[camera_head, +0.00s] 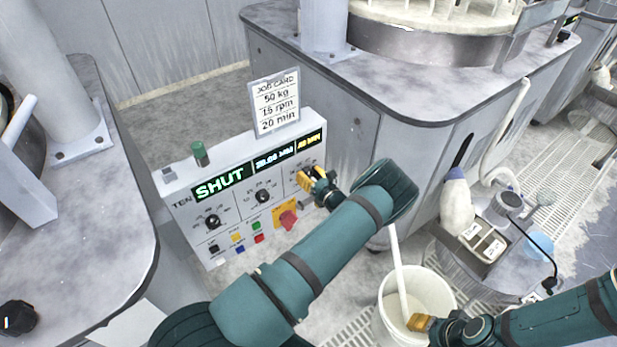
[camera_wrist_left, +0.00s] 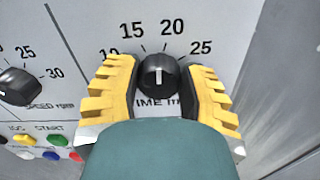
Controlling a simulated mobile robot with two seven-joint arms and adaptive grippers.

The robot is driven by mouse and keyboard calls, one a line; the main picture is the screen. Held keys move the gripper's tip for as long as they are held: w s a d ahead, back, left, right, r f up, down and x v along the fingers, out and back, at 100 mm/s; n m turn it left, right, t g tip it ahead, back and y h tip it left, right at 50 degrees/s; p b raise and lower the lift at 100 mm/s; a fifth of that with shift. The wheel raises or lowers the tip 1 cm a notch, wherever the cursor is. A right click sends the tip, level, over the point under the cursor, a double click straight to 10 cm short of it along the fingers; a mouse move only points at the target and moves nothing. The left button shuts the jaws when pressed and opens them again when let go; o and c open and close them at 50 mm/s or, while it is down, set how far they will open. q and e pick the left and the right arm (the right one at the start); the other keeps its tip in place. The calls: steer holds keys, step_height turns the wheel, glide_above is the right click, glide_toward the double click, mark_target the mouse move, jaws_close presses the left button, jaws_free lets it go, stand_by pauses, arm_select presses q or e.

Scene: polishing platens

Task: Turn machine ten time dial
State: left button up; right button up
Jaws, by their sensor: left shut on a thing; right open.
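The machine panel marked TEN (camera_head: 185,228) carries three black dials, and its display reads SHUT. The time dial (camera_wrist_left: 158,72) is the rightmost one, with a scale showing 10, 15, 20 and 25. Its white mark points roughly up, between 15 and 20. My left gripper (camera_head: 312,180) is shut on the time dial, its yellow fingers (camera_wrist_left: 160,92) on either side of it. The gripper hides most of that dial in the head view. My right gripper (camera_head: 418,322) is open, over the rim of a white bucket (camera_head: 392,318).
A job card (camera_head: 274,101) above the panel reads 50 kg, 15 rpm, 20 min. The speed dial (camera_head: 263,196) and a red switch (camera_head: 288,219) are close to my left gripper. A green knob (camera_head: 199,153) stands on the panel top. A small round table (camera_head: 483,268) stands right.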

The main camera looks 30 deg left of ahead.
arm_select(q)
steer(key=shift+m+b, duration=0.4)
steer(key=shift+m, duration=1.2)
steer(key=o, duration=1.2)
steer(key=v, duration=1.2)
steer(key=shift+f, duration=0.1)
